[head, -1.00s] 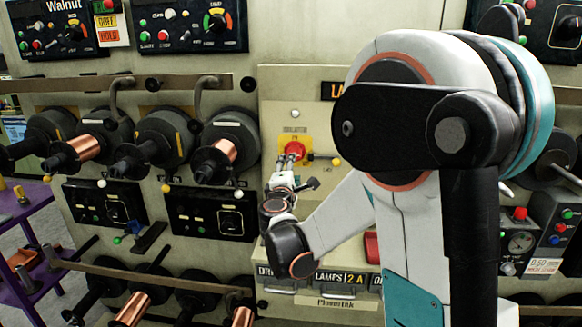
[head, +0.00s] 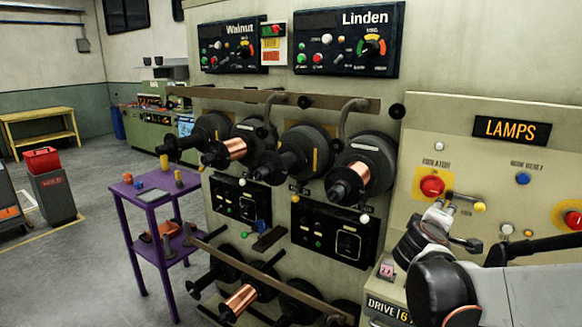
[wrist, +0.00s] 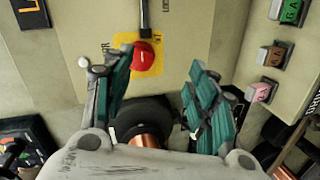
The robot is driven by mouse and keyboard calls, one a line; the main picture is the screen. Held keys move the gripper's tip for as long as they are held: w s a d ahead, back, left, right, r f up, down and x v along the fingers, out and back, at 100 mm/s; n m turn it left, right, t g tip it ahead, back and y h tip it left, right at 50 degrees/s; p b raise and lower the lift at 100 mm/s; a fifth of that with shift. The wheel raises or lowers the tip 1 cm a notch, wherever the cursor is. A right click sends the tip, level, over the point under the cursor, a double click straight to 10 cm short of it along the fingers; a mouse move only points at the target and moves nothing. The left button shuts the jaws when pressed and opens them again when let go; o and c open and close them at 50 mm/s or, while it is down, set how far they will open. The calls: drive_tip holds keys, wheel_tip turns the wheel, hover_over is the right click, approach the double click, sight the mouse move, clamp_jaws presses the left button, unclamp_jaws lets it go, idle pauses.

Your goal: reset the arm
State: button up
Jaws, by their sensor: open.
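My gripper (head: 446,206) is at the lower right of the head view, in front of the LAMPS panel (head: 480,152). In the wrist view my gripper (wrist: 163,68) has its two green-padded fingers spread, with nothing held between them. The red isolator knob (wrist: 144,57) on its yellow plate shows near the left fingertip; whether they touch I cannot tell. The same red knob (head: 431,186) shows just above my gripper in the head view. My arm comes in from the right edge, and most of it is out of frame.
Black spool holders with copper wire (head: 236,149) stick out from the machine left of my gripper. A long bar (head: 270,98) runs above them. A purple table (head: 150,194) stands further left. Open floor (head: 85,240) lies at the left.

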drive_tip(key=s+a+f+m+g+y, duration=0.1)
drive_tip(key=s+a+f+m+y, duration=0.1)
drive_tip(key=s+a, duration=0.3)
drive_tip(key=s+a+f+m+g+y, duration=0.2)
drive_tip(key=s+a+f+m+y, duration=0.1)
drive_tip(key=s, duration=0.9)
drive_tip(key=s+a+f+m+g+y, duration=0.2)
drive_tip(key=s+a+f+m+y, duration=0.1)
drive_tip(key=s+a, duration=0.5)
drive_tip(key=shift+s+f+y, duration=0.25)
drive_tip(key=shift+s+y, duration=0.1)
drive_tip(key=shift+y, duration=0.15)
